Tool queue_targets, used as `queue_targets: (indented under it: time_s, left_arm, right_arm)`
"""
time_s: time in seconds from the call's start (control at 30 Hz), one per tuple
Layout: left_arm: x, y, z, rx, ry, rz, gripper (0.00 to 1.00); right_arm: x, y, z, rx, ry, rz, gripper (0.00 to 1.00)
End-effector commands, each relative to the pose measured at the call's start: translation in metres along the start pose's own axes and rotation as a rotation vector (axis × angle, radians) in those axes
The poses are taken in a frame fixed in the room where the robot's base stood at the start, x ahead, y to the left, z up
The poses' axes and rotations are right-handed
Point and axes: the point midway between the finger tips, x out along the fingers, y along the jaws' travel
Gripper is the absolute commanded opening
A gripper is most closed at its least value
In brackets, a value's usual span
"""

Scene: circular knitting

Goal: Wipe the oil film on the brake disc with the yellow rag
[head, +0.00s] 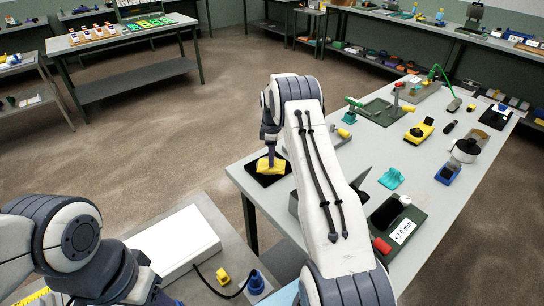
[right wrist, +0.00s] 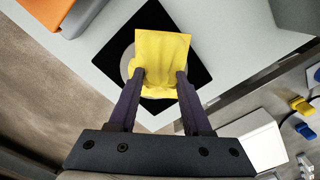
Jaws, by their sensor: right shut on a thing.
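The yellow rag (head: 270,166) is between the fingers of my right gripper (right wrist: 158,78), which is shut on it. In the right wrist view the rag (right wrist: 162,52) stands up between the fingertips. It is over a black square mat (right wrist: 196,62) near the table's corner; the mat (head: 268,180) also shows in the head view. A grey round edge, apparently the brake disc (right wrist: 126,62), shows left of the rag. The rag hides most of the disc. I cannot tell whether rag and disc touch, and no oil film is visible. My left arm is at the lower left, its fingers not visible.
The pale worktable (head: 350,155) holds a teal block (head: 391,178), a yellow tool (head: 420,131) and a green tray with a label (head: 402,231). A white box (head: 175,242) lies on a lower bench at the left. An orange thing (right wrist: 48,10) is near the mat.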

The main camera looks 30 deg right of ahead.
Motion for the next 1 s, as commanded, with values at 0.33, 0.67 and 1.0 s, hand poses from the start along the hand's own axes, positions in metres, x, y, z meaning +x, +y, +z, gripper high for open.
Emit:
queue_targets:
  time_s: [0.33,0.67,1.0]
  left_arm:
    - [0.004,0.000,0.000,0.000,0.000,0.000,0.50]
    - [0.007,-0.001,0.000,0.000,0.000,0.000,0.50]
    - [0.002,0.000,0.000,0.000,0.000,0.000,0.50]
  right_arm:
    - [0.003,0.009,-0.009,-0.001,0.001,0.002,0.00]
    - [0.002,0.017,-0.018,0.000,0.000,0.000,0.00]
    - [0.000,0.007,-0.008,0.001,-0.001,-0.005,0.00]
